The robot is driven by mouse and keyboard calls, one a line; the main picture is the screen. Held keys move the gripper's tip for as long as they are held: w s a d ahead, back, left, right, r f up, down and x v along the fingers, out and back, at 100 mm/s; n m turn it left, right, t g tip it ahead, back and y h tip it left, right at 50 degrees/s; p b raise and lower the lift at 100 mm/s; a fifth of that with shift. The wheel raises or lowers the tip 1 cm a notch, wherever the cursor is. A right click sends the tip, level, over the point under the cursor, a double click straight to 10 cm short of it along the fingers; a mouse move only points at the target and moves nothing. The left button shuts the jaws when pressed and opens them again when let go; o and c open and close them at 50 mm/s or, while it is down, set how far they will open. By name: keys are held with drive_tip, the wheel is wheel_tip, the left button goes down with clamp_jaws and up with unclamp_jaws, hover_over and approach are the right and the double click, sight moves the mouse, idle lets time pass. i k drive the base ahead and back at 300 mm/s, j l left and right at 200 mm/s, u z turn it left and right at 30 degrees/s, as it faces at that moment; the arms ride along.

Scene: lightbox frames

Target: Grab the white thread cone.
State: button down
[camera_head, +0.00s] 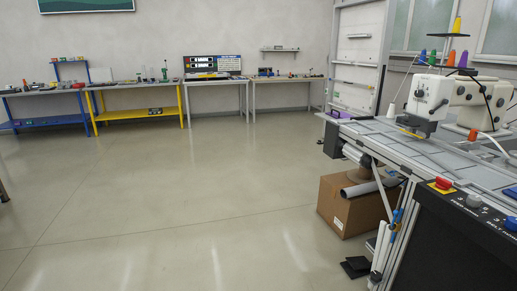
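A small white cone-shaped thing (391,111), which looks like the white thread cone, stands upright on the grey work table (372,130) at the right. It is just left of the white sewing machine (432,92). It is small and far off, so its details cannot be made out. Several coloured thread cones, among them a yellow cone (457,25) and a green cone (432,58), stand on a rack above and behind the machine. My gripper is not in view.
A black control panel (450,225) with a red button fills the lower right. A cardboard box (348,207) holding rolls stands under the work table. Blue and yellow workbenches (137,115) line the far wall. The floor (180,200) at centre and left is clear.

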sight(391, 111)
drive_tip(key=i+j+u, duration=0.2)
drive_tip(key=i, duration=0.35)
drive_tip(key=i+u, duration=0.3)
drive_tip(key=i, duration=3.4)
drive_tip(key=i+j+z, duration=0.1)
drive_tip(key=i+z, duration=0.35)
drive_tip(key=i, duration=0.15)
drive_tip(key=i+j+z, duration=0.4)
drive_tip(key=i, duration=0.15)
drive_tip(key=i+j+z, duration=0.45)
drive_tip(key=i, duration=0.1)
